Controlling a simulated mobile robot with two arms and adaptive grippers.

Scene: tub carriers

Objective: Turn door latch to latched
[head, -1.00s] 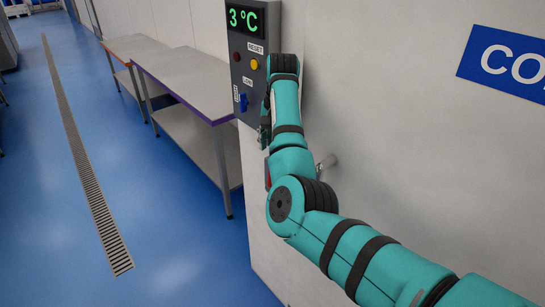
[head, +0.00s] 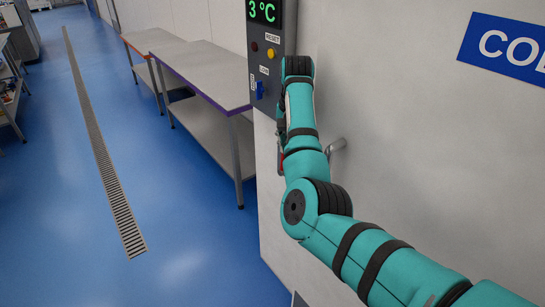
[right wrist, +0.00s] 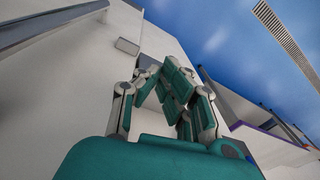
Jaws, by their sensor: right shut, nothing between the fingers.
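A small red part (head: 281,158) shows at the wall edge, just left of my right arm; most of it is hidden behind the arm, and I cannot tell whether it is the door latch or how it is turned. A metal handle (head: 337,146) sticks out of the white wall right of my arm. My right gripper (right wrist: 166,78) is shut and empty in the right wrist view, in front of the pale wall; in the head view it is mostly hidden behind my wrist. My left gripper is not in view.
A dark control panel (head: 264,50) with a green 3 °C display, buttons and a blue switch (head: 259,89) is on the wall above. A blue sign (head: 506,48) is at the right. Steel tables (head: 205,75) stand at the left; the blue floor before them is clear.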

